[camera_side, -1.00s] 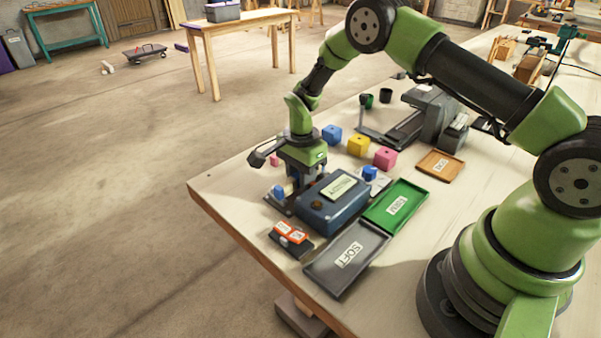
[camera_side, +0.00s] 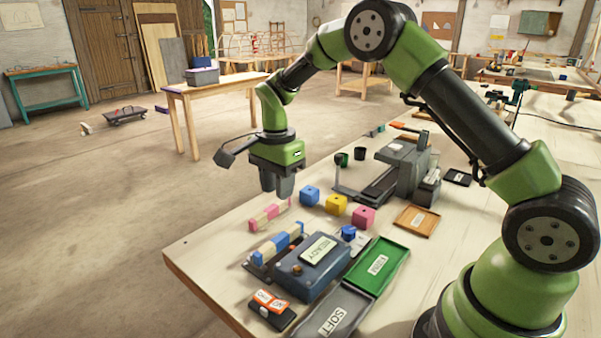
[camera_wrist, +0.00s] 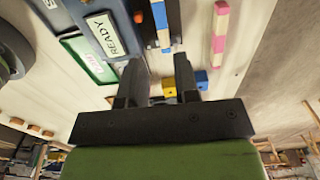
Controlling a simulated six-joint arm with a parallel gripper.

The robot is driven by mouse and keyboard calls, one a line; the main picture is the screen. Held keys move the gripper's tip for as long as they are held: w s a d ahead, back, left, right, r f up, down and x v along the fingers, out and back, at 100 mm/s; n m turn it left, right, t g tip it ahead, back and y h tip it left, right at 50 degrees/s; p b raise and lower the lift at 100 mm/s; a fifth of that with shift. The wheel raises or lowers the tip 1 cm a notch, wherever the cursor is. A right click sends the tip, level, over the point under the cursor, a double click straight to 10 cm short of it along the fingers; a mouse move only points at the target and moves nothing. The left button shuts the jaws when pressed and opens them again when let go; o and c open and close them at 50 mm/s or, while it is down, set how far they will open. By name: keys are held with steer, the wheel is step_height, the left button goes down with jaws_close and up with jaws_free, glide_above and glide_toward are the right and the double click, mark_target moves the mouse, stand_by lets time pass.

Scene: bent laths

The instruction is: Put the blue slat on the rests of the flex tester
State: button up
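The blue slat (camera_side: 276,246), banded with cream, lies along the far-left side of the flex tester (camera_side: 312,268), a dark blue box with a READY display. It looks level over the tester's dark base; its contact with each rest is too small to tell. The slat (camera_wrist: 161,24) also shows in the wrist view beside the tester (camera_wrist: 107,30). My gripper (camera_side: 278,192) hangs above and behind the slat, clear of it. In the wrist view my gripper (camera_wrist: 158,77) has its fingers apart with nothing held. A pink-and-cream slat (camera_side: 269,215) lies apart, behind the blue one.
Blue (camera_side: 309,196), yellow (camera_side: 336,205) and pink (camera_side: 363,217) blocks stand behind the tester. A green tray (camera_side: 378,264), a grey SOFT tray (camera_side: 333,315) and an orange tray (camera_side: 416,220) lie to the right. An orange-topped button box (camera_side: 271,310) is in front. A grey machine (camera_side: 402,160) stands farther back.

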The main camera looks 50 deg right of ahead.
steer(key=s+a+r+n+t, duration=0.2)
steer(key=s+r+n, duration=0.25)
steer(key=r, duration=0.55)
steer(key=s+a+r+n+t+y, duration=0.1)
steer(key=s+r+n+t, duration=0.1)
steer(key=s, duration=0.8)
steer(key=s+a+r+n+t+y, duration=0.1)
steer(key=s+r+n+t, duration=0.2)
steer(key=s+n, duration=0.4)
steer(key=s+r, duration=0.1)
steer(key=s, duration=0.1)
steer(key=shift+s+a+r, duration=0.35)
steer(key=shift+r, duration=0.05)
